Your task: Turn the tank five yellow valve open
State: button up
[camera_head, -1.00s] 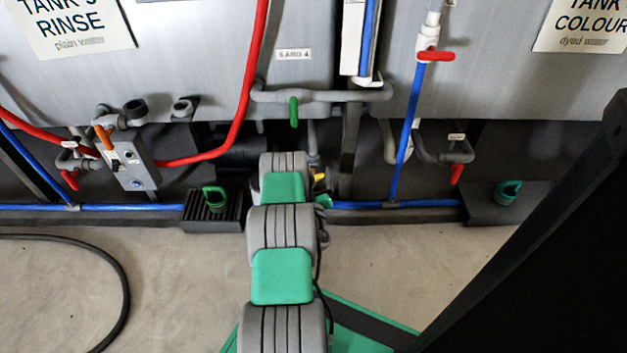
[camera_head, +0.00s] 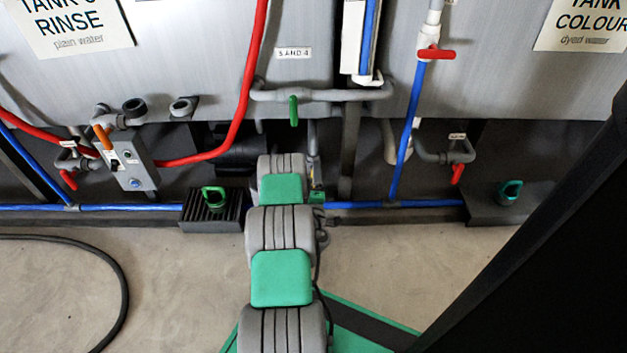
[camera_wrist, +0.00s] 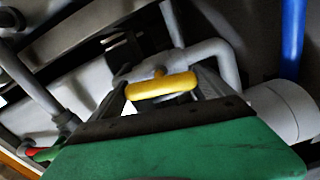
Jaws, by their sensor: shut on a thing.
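The yellow valve handle (camera_wrist: 160,87) shows in the wrist view as a short bar on a grey pipe elbow. It lies nearly level in that picture, tilted slightly up to the right. My gripper (camera_wrist: 164,84) has its two dark fingers at either end of the handle and is shut on it. The green gripper body covers the lower part of that view. In the head view my arm hides the yellow handle and most of my gripper.
A green-handled valve (camera_head: 293,111) hangs from the pipe above my arm. Red-handled valves stand left (camera_head: 69,180) and right (camera_head: 457,173). A control box (camera_head: 130,163) is at left. A blue pipe (camera_head: 400,203) runs low along the tanks. A black hose (camera_head: 122,290) lies on the floor.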

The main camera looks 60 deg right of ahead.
jog(key=shift+n, duration=1)
jog(key=shift+w, duration=0.1)
jog(key=o, duration=1.1)
jog(key=shift+s, duration=0.2)
